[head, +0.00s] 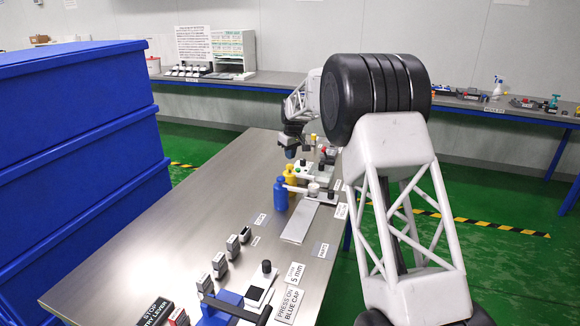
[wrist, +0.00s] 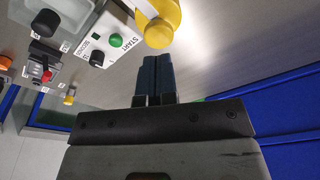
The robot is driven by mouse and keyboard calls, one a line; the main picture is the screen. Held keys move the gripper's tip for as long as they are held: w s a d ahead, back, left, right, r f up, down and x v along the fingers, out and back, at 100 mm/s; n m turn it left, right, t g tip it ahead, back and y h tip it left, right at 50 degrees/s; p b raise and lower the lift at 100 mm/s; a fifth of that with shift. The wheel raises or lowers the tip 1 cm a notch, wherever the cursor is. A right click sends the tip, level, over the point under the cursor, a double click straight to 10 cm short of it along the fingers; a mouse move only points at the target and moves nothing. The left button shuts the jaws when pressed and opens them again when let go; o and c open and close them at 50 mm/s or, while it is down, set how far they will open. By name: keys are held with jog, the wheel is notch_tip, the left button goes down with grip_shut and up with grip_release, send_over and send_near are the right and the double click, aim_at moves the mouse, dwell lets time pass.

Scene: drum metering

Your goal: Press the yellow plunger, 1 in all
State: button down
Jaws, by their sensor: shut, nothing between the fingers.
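The yellow plunger appears to be the yellow bottle-shaped piece (head: 291,174), standing behind a similar blue piece (head: 280,196) on the metal table. In the wrist view a rounded yellow body (wrist: 160,28) with a white band lies just beyond my fingertips. My gripper (head: 291,154) is shut and empty, with its dark blue fingers pointing down behind and above the yellow piece in the head view. In the wrist view the two fingers (wrist: 157,58) lie together. I see a gap to the yellow body there but cannot judge its depth.
A white control box (wrist: 112,40) with a green START button and a black knob stands beside the yellow body. Blue crates (head: 80,150) are stacked at the left. Several switches and labels line the near table edge. The table's left middle (head: 190,220) is bare.

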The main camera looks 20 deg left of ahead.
aim_at(291, 166)
jog(key=shift+r, duration=1.4)
jog(key=shift+r, duration=0.1)
jog(key=shift+d+r, duration=0.1)
jog(key=shift+d, duration=0.1)
jog(key=s+d+r+m, duration=0.2)
jog(key=s+d+r, duration=0.5)
jog(key=d, duration=0.4)
jog(key=s+d+r+m, duration=0.2)
jog(key=s+d+r, duration=0.3)
jog(key=s+d, duration=0.45)
jog(key=s+d+r+m, duration=0.2)
jog(key=s+d+r, duration=0.4)
jog(key=d, duration=0.7)
jog(key=s+d+f+m+t, duration=0.1)
jog(key=s+d, duration=0.5)
jog(key=s, duration=0.4)
jog(key=s+d+f+m+h, duration=0.1)
jog(key=s+d+m, duration=0.1)
jog(key=s+d, duration=0.65)
jog(key=s+d+f+m+t, duration=0.1)
jog(key=s+d, duration=0.2)
jog(key=s, duration=1)
jog(key=s+d+f+m, duration=0.1)
jog(key=s+d+f, duration=0.1)
jog(key=s, duration=0.3)
jog(key=s+d+f+m, duration=0.1)
jog(key=s+f, duration=0.2)
jog(key=s, duration=0.3)
jog(key=shift+s+d+f+h, duration=0.2)
jog(key=shift+d+h, duration=0.2)
